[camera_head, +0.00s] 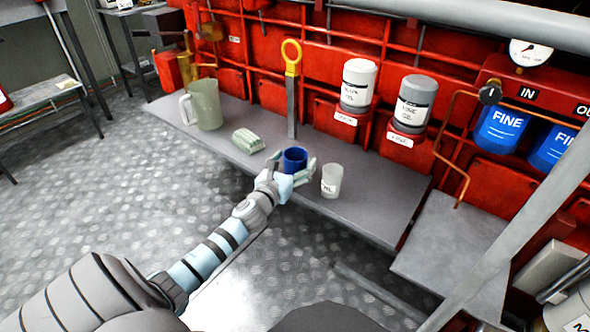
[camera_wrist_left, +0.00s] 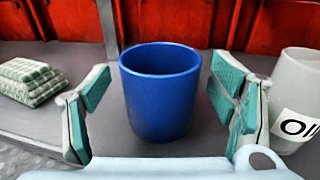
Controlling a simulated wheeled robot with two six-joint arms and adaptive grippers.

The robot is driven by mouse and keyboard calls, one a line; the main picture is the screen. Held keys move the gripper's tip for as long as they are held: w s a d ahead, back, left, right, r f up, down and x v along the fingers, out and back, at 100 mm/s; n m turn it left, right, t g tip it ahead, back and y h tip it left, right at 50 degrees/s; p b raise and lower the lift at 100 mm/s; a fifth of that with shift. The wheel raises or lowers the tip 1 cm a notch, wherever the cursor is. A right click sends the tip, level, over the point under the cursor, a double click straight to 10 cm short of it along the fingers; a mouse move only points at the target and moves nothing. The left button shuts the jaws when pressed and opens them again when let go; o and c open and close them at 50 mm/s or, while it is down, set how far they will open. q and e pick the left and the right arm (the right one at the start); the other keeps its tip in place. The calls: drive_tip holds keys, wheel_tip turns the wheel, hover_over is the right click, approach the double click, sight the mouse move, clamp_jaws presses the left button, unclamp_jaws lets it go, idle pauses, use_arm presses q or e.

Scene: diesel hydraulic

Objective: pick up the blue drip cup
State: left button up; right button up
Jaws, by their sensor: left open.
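The blue drip cup (camera_head: 295,158) stands upright on the grey shelf (camera_head: 375,205), near its front edge. In the left wrist view the blue cup (camera_wrist_left: 160,92) sits between the two finger pads, with a gap on each side. My left gripper (camera_head: 291,170) is open around the cup, reaching from the front; in the left wrist view the gripper (camera_wrist_left: 160,105) shows green-padded fingers left and right of it. The cup's lower part is partly hidden by the gripper in the head view. My right gripper is not in view.
A frosted cup with a label (camera_head: 331,180) stands close to the right. A folded green cloth (camera_head: 248,141) and a translucent jug (camera_head: 205,104) are to the left. A yellow-handled dipstick (camera_head: 291,88) rises behind, before red machinery with canisters (camera_head: 358,84).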

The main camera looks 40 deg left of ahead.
use_arm(q)
drive_tip(key=shift+w+a, duration=0.15)
drive_tip(key=shift+w, duration=0.55)
drive_tip(key=shift+s, duration=0.1)
drive_tip(key=c, duration=1.3)
drive_tip(key=shift+o, duration=0.2)
